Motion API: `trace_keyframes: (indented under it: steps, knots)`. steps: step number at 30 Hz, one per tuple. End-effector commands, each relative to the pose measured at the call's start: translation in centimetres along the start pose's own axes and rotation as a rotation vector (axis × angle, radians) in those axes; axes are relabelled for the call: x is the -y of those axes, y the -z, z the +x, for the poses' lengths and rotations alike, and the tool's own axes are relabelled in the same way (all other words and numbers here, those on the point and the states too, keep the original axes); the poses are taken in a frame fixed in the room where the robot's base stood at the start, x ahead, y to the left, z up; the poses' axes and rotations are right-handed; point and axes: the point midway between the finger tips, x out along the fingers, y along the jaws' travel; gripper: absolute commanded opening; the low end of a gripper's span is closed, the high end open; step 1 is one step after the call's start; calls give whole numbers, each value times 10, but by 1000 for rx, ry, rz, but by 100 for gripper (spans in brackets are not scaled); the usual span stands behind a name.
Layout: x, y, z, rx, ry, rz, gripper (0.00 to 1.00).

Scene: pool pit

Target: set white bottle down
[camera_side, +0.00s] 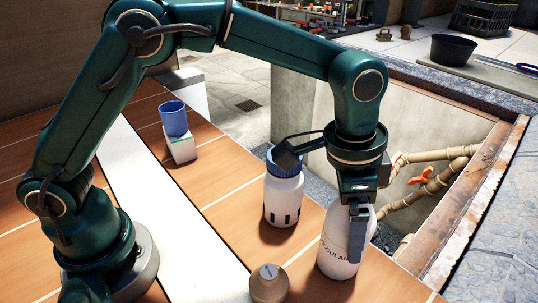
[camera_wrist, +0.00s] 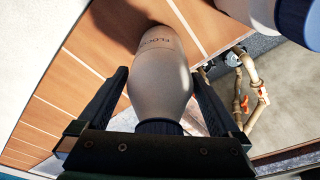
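The white bottle (camera_side: 337,252) has dark lettering on its side and is upright over the wooden planks near the pit edge. My gripper (camera_side: 358,225) points down over it and hides its upper part. In the wrist view, the bottle (camera_wrist: 160,70) lies between my two fingers, its dark cap toward the palm.
A white jar with a blue lid (camera_side: 284,195) stands just left of the bottle. A blue cup (camera_side: 173,119) sits on a small white box (camera_side: 181,148). The open pit with pipes (camera_side: 435,180) lies right.

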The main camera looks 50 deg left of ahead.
Motion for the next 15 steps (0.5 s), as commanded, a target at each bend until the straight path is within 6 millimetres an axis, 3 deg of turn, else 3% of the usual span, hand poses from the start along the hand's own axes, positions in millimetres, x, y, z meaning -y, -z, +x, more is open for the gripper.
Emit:
trace_keyframes:
  steps: [7, 15]
  knots:
    - [0, 2, -13, -4, 1, 0, 100]
    - [0, 2, -70, -9, 2, -1, 100]
